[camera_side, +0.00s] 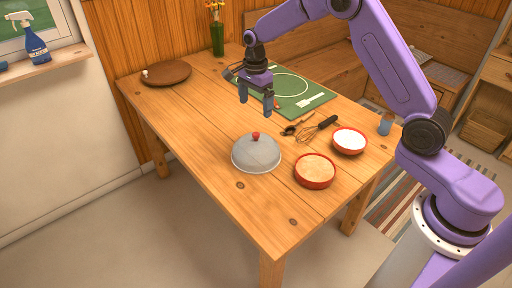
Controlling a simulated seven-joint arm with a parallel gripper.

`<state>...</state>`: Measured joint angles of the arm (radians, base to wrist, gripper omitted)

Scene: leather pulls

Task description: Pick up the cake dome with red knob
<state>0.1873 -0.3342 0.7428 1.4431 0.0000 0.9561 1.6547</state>
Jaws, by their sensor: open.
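The cake dome (256,155) is a grey dome standing on the wooden table, near the middle front. Its red knob (256,135) is on top and uncovered. My gripper (256,107) is open and empty, pointing down above the table. In the picture it is above the dome, apart from the knob, and looks farther back over the table.
A red bowl with tan contents (315,170) stands close right of the dome. A green mat (310,89) lies behind. A brown round board (166,73) is far left; table between is clear.

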